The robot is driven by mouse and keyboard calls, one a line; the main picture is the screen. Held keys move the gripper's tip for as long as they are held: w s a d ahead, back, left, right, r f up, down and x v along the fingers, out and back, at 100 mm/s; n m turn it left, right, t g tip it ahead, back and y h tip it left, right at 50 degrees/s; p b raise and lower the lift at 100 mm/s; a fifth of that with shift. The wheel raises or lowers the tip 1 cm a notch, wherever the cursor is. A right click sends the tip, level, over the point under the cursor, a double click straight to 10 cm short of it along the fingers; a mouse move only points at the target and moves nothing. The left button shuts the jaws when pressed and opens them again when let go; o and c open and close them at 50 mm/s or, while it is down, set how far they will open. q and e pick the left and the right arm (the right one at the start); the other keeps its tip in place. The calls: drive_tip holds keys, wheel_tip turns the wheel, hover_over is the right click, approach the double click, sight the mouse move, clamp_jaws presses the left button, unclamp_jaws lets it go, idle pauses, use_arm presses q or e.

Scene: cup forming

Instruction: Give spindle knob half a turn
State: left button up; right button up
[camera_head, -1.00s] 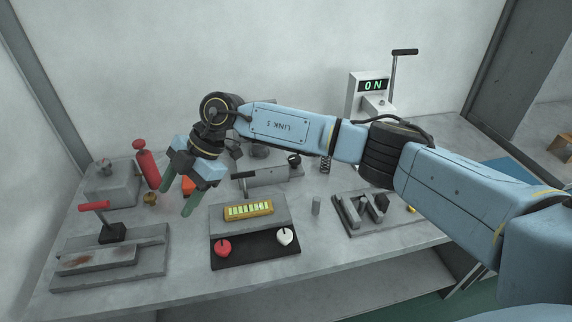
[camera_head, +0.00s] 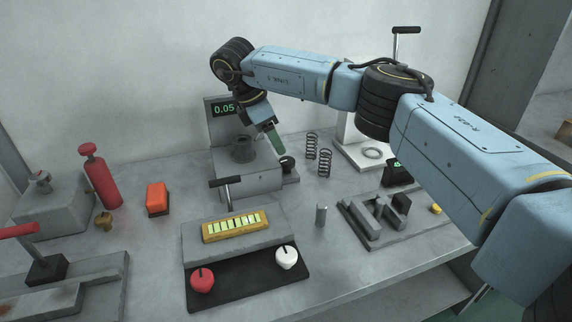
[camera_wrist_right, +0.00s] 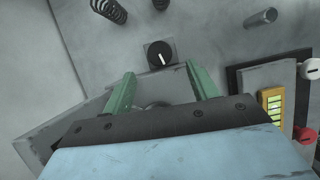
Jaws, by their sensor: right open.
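The spindle knob, a round black dial with a white mark, sits on a small grey base at the right of the spindle block (camera_head: 250,180). It shows in the head view (camera_head: 287,163) and in the wrist view (camera_wrist_right: 160,53). My right gripper (camera_head: 279,148) hangs just above the knob, with its green fingers pointing down. In the wrist view the right gripper (camera_wrist_right: 160,74) is open and empty. The knob appears just beyond and between its fingertips, apparently not touched. A display (camera_head: 224,108) behind the block reads 0.05. My left gripper is not in view.
Two springs (camera_head: 324,163) stand close to the right of the knob. A panel with a white knob (camera_head: 286,257) and a red knob (camera_head: 202,280) lies nearer. An orange block (camera_head: 157,199) lies left.

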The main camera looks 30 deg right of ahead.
sight(286, 160)
drive_tip(key=b+x, duration=0.1)
drive_tip(key=x, duration=0.6)
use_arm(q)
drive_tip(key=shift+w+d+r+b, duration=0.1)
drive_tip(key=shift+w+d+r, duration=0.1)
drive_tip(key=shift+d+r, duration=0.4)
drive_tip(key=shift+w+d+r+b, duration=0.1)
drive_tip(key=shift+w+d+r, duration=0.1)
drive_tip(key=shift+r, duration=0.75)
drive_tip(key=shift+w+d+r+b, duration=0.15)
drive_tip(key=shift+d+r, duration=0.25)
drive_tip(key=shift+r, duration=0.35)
use_arm(e)
drive_tip(key=shift+s+d+f, duration=0.1)
drive_tip(key=shift+d+f, duration=0.1)
drive_tip(key=shift+f, duration=0.5)
drive_tip(key=c, duration=0.9)
drive_tip(key=shift+r, duration=0.1)
drive_tip(key=shift+c, duration=0.5)
